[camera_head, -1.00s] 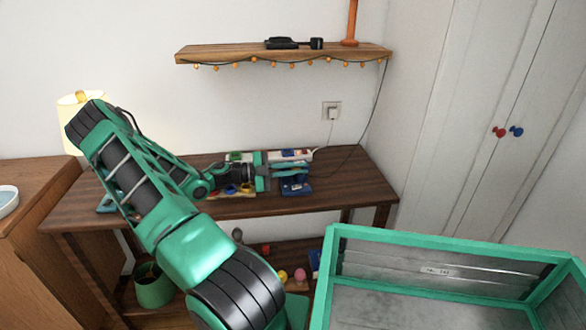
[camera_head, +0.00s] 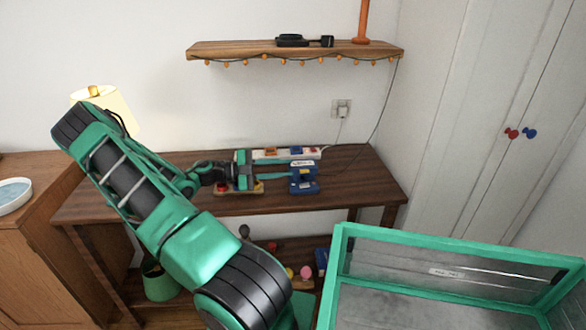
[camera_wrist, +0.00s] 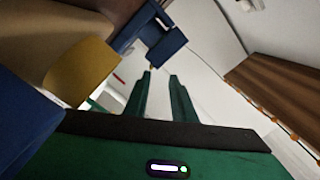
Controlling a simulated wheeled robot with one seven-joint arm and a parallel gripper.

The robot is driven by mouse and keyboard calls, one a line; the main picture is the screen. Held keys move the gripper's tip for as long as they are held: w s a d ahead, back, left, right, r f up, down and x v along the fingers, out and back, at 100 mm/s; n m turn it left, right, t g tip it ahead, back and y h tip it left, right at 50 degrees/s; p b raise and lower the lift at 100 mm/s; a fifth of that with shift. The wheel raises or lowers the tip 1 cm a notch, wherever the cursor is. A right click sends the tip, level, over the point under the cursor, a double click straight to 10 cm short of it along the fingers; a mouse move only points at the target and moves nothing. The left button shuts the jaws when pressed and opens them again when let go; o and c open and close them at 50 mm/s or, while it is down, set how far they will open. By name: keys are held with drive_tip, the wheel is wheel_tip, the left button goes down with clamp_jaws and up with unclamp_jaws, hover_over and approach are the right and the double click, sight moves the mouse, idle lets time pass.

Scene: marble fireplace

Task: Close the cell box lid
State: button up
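A blue box (camera_head: 303,186), which I take for the cell box, stands on the right part of the dark wooden table. An upper blue part with a pale label shows above its base, but I cannot tell the lid's angle. My gripper (camera_head: 284,175) is just left of the box, its fingers pointing right towards it. In the wrist view the gripper (camera_wrist: 161,76) has its two green fingers apart with nothing between them. A blue part (camera_wrist: 165,48) shows just beyond the fingertips; I cannot tell whether they touch it.
A white power strip (camera_head: 270,155) with red switches lies behind my gripper on the table (camera_head: 350,185). A wooden board (camera_head: 255,188) is below my gripper. A wooden shelf (camera_head: 230,50) hangs above. A green-framed crate (camera_head: 440,238) stands in front at the right.

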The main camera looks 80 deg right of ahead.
drive_tip(key=shift+v, duration=1.5)
drive_tip(key=shift+w+a+r+n+t+y, duration=0.15)
drive_tip(key=shift+a+r+n+t+y, duration=0.15)
drive_tip(key=shift+a+r+n, duration=0.1)
drive_tip(key=w+a+r+n+t+y, duration=0.1)
drive_tip(key=a+n+t, duration=0.4)
drive_tip(key=a+n, duration=0.6)
drive_tip(key=w+a+r+n+t+y, duration=0.2)
drive_tip(key=a+r+n+t, duration=0.3)
drive_tip(key=a+n, duration=0.7)
drive_tip(key=w+a+r+n+t+y, duration=0.2)
drive_tip(key=a+n+t, duration=0.4)
drive_tip(key=a+n, duration=0.5)
drive_tip(key=shift+a+r+n+y, duration=0.4)
drive_tip(key=shift+a+r+y, duration=0.35)
drive_tip(key=shift+a, duration=0.4)
drive_tip(key=shift+s, duration=0.1)
